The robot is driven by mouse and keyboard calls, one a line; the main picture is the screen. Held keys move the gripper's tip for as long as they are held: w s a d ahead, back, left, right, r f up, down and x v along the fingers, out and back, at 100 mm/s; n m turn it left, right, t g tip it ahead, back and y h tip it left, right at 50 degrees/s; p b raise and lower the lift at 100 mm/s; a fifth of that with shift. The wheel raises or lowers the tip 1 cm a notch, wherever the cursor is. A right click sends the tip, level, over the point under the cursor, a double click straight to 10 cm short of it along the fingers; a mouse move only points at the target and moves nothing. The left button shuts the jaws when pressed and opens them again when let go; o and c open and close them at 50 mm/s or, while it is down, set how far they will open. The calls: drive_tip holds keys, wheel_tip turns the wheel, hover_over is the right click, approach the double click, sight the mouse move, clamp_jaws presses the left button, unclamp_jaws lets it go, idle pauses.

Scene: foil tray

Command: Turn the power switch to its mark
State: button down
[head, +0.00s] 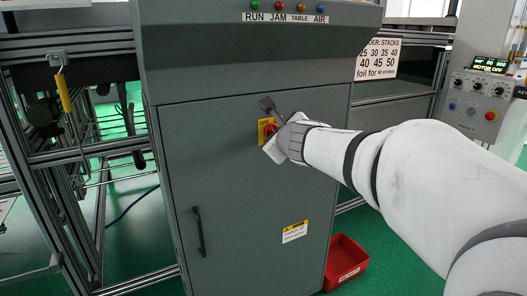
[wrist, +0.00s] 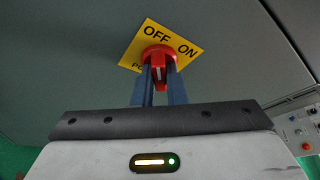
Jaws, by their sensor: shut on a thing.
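The power switch is a red knob on a yellow plate on the grey cabinet front. In the wrist view the knob (wrist: 158,53) sits between my two fingers, with a small white line on its grip. The yellow plate (wrist: 133,54) reads OFF and ON along its upper edge and looks tilted there. My gripper (wrist: 160,84) is shut on the knob. In the head view my gripper (head: 274,130) covers part of the knob and the ON side of the plate (head: 263,138). I cannot tell exactly which word the knob points at.
The cabinet (head: 240,190) has a black door handle (head: 199,232) at lower left and a warning label (head: 295,231). A red bin (head: 346,262) stands on the floor at its right. A control box (head: 476,103) is further right, and a metal frame (head: 75,160) is at left.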

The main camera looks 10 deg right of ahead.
drive_tip(key=shift+f+n+b, duration=0.1)
drive_tip(key=shift+n+b, duration=0.3)
drive_tip(key=shift+b, duration=0.3)
drive_tip(key=shift+h, duration=0.3)
drive_tip(key=c, duration=1.5)
unclamp_jaws()
drive_tip(key=shift+o, duration=0.2)
